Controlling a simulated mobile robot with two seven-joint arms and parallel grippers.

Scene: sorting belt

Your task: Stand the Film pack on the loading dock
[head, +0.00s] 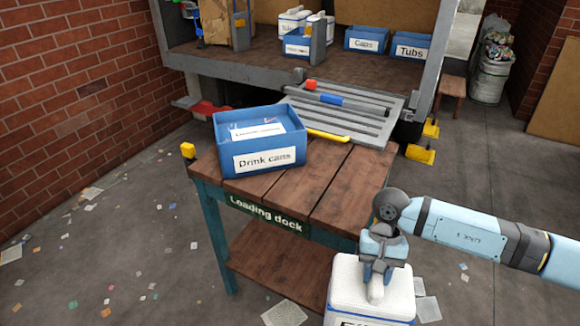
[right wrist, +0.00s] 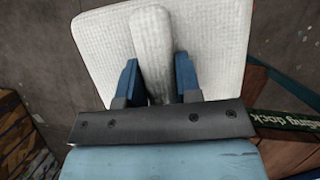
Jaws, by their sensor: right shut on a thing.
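The white Film pack (head: 345,285) hangs below my right gripper (head: 377,287), in front of the dock's right front corner in the head view. Its label is cut off by the bottom edge. My right gripper is shut on the pack's raised top handle, and the pack looks upright. In the right wrist view, the white pack top (right wrist: 215,50) shows with the handle between the blue fingers (right wrist: 160,85). The loading dock (head: 335,200) is a wooden-topped table with a dark green sign. My left gripper is not in view.
A blue "Drink cans" crate (head: 263,160) stands on the left half of the dock. The right half of the top is bare. Behind is a truck-like bay with a grey slatted ramp (head: 345,118) and blue "Caps" (head: 366,44) and "Tubs" (head: 411,51) crates. Litter lies on the floor.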

